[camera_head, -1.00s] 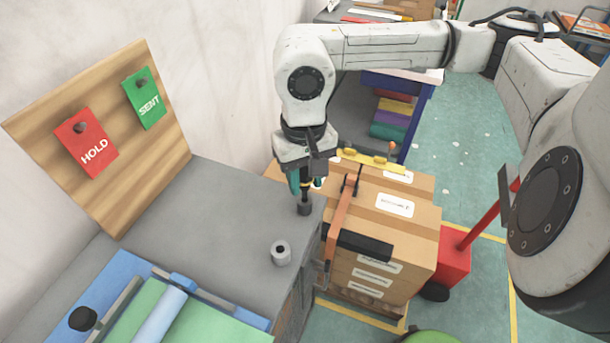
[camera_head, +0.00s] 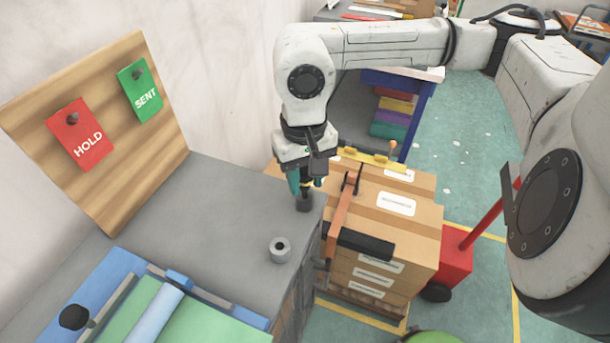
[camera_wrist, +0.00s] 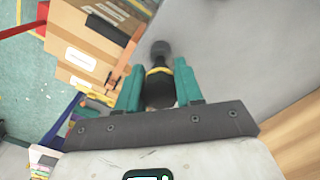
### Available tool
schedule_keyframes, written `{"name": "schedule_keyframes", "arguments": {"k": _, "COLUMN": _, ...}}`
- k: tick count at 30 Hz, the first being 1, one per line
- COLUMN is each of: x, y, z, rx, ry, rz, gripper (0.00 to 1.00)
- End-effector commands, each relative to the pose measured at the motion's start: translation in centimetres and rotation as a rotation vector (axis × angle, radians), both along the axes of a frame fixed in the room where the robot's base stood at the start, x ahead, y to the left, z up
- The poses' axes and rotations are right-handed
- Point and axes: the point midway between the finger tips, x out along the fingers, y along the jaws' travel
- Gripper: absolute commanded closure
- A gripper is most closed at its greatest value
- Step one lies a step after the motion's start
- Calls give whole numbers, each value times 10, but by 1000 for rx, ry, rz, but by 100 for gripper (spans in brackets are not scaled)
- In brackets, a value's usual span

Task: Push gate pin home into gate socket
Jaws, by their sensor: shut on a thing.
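My gripper (camera_head: 306,184) is shut on a dark pin with a yellow band (camera_wrist: 158,72), seen between the teal fingers in the wrist view. The pin points down at the right edge of the grey bench top. A dark round piece (camera_head: 304,202) is directly below the fingers and also shows beyond the pin in the wrist view (camera_wrist: 160,49). I cannot tell whether it is the socket or the pin's lower end. A grey cylinder with a dark hole in its top (camera_head: 280,249) stands apart on the bench, nearer the camera.
An orange bar with a black end (camera_head: 365,244) is beside the bench's right edge, in front of stacked cardboard boxes (camera_head: 405,222). A board with HOLD and SENT tags (camera_head: 110,120) stands at the left. The middle of the grey bench (camera_head: 210,210) is clear.

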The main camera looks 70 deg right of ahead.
Motion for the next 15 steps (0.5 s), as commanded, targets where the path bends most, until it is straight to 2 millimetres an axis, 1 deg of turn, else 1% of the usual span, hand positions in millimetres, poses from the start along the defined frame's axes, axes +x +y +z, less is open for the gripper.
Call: {"name": "schedule_keyframes", "arguments": {"k": 15, "x": 0, "y": 0, "z": -9, "rx": 1, "ry": 1, "rz": 0, "gripper": 100}}
